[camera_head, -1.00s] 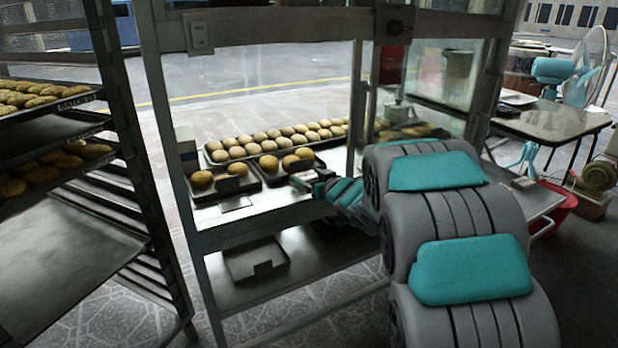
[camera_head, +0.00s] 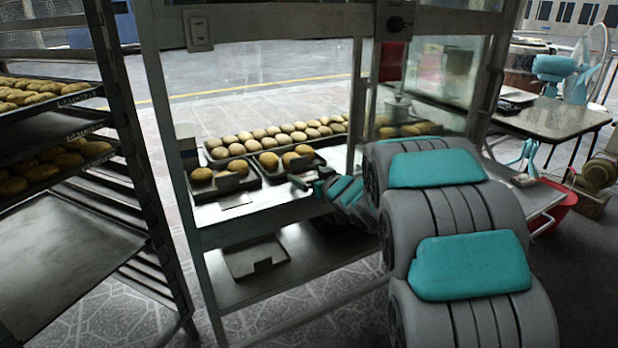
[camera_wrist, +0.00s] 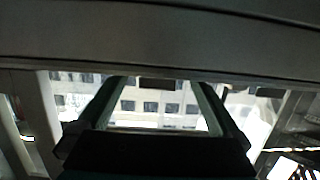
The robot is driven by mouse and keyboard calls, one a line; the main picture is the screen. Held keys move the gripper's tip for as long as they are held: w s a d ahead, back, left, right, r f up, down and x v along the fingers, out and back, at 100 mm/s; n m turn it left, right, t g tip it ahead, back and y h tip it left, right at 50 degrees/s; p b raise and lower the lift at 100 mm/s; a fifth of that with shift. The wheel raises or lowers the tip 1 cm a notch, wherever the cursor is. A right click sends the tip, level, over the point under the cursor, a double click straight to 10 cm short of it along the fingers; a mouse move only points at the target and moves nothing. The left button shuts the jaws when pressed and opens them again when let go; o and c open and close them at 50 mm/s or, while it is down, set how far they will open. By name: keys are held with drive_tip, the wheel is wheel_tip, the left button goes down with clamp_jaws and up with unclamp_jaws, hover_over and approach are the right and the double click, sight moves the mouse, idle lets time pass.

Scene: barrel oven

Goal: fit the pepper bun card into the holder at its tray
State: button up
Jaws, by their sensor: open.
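My gripper (camera_head: 297,182) is at the right end of the small bun trays on the cabinet counter. In the wrist view, its two dark fingers (camera_wrist: 165,92) stand apart with nothing seen held between them. A small tray of buns (camera_head: 202,194) has a dark upright plate (camera_head: 228,182) at its front. A second small tray (camera_head: 273,177) stands beside it, partly hidden by my gripper. A thin flat piece (camera_head: 236,201) lies on the counter in front of the left tray. No lettering is readable, so I cannot tell which piece is the pepper bun card.
A long tray of buns (camera_head: 216,152) lies behind. An empty dark tray (camera_head: 252,270) with a small upright plate sits on the lower shelf (camera_head: 310,262). A cabinet post (camera_head: 360,95) stands close behind my arm. A bun rack (camera_head: 150,200) is at left. A small flat item (camera_head: 523,181) lies at right.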

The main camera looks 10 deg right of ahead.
drive_tip(key=v, duration=1.2)
drive_tip(key=shift+r, duration=0.2)
drive_tip(key=s+d+f+m+g+h, duration=0.2)
drive_tip(key=s+d+f+g+h, duration=0.2)
drive_tip(key=s, duration=0.4)
drive_tip(key=s+d+f+m+g+h, duration=0.2)
drive_tip(key=s+d+f+g+h, duration=0.15)
drive_tip(key=s, duration=0.55)
drive_tip(key=s+a+f+g+y, duration=0.1)
drive_tip(key=s+a+g, duration=0.3)
drive_tip(key=s, duration=0.9)
drive_tip(key=s+a+f+g+y, duration=0.1)
drive_tip(key=s+a+g, duration=0.4)
drive_tip(key=s, duration=0.8)
drive_tip(key=shift+s+a+y, duration=0.3)
drive_tip(key=shift+a+y, duration=0.05)
drive_tip(key=shift+a, duration=0.75)
drive_tip(key=shift+c, duration=0.2)
